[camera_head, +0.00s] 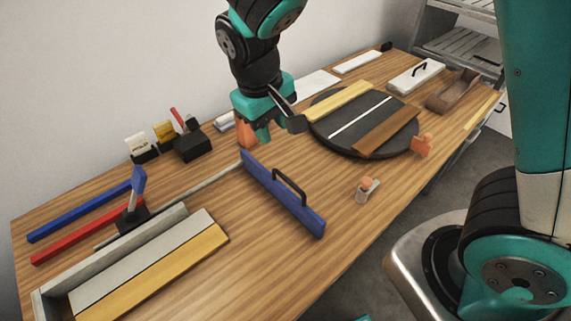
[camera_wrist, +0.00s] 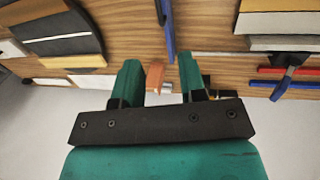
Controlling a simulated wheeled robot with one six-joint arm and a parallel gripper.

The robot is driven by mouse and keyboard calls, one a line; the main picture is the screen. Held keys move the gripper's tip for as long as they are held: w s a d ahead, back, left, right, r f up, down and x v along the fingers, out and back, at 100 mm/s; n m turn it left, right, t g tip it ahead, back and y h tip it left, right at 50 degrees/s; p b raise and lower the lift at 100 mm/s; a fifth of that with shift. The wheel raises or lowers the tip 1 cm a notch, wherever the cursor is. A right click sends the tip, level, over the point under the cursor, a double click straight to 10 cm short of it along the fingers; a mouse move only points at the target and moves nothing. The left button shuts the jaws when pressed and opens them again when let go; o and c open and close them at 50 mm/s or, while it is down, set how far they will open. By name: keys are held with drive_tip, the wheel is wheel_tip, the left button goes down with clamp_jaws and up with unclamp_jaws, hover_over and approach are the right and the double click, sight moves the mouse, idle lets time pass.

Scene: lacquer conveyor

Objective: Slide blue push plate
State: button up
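The blue push plate (camera_head: 262,187) stands on edge on the wooden table, with a black arched handle (camera_head: 291,184) on its near side. In the wrist view, part of the blue plate (camera_wrist: 170,38) shows beyond the fingers, with the handle (camera_wrist: 160,10) beside it at the top edge. My gripper (camera_head: 256,138) is above the table at the far end of the plate, apart from the handle. In the wrist view, my gripper (camera_wrist: 160,72) has its two green fingers spread with a gap between them. An orange piece (camera_wrist: 154,76) shows in that gap; it does not look gripped.
A grey-walled tray (camera_head: 174,226) with a white and a yellow slat lies left of the plate. A dark round turntable (camera_head: 327,142) with slats is at right. A small clear holder with an orange knob (camera_head: 367,186) stands near the front edge. Table is clear around the plate's near end.

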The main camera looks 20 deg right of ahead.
sight(286, 179)
drive_tip(key=d+f, duration=0.1)
drive_tip(key=f, duration=0.4)
drive_tip(key=w+d+f+p, duration=0.1)
drive_tip(key=f, duration=0.5)
drive_tip(key=d+f+p, duration=0.1)
drive_tip(key=f, duration=0.5)
drive_tip(key=shift+w+d+f, duration=0.1)
drive_tip(key=shift+w+d, duration=0.1)
clamp_jaws()
